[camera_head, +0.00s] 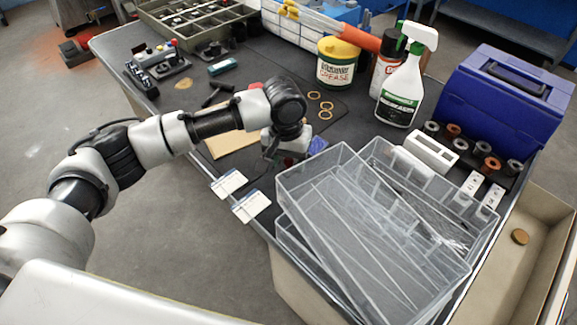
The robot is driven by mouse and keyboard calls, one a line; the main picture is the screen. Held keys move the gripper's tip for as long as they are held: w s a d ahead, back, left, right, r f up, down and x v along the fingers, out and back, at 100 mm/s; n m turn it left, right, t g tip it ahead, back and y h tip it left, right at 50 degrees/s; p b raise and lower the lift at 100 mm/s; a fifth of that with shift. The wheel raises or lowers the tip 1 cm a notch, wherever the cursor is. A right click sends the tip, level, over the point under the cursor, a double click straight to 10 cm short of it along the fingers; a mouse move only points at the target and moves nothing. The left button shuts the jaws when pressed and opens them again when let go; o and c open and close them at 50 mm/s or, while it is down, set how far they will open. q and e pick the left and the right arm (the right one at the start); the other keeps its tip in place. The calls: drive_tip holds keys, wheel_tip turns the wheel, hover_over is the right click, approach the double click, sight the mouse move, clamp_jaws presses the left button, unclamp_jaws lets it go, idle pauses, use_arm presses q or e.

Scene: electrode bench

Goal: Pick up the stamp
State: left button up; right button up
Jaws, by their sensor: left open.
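My left gripper (277,158) is open and points down at the bench's near edge, just left of the clear plastic trays. Its fingers are small and partly hidden by the wrist. A small dark reddish item (289,161) shows right beside the fingers; I cannot tell whether it is the stamp or whether the fingers touch it. A black handled object (217,93) lies on the bench behind my forearm, and a small blue piece (317,146) lies right of the gripper. No stamp can be made out for certain. My right gripper is not in view.
Clear plastic trays (300,181) fill the near right of the bench. A white spray bottle (403,82), a yellow-lidded grease tub (336,70) and a blue case (490,110) stand behind. Two white cards (251,206) lie at the front edge. A tan sheet (231,144) lies beneath my forearm.

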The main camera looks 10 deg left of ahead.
use_arm(q)
drive_tip(key=shift+f, duration=0.2)
drive_tip(key=c, duration=1)
wheel_tip(320, 180, up, 10)
drive_tip(key=shift+r+p, duration=0.1)
drive_tip(key=shift+p, duration=0.5)
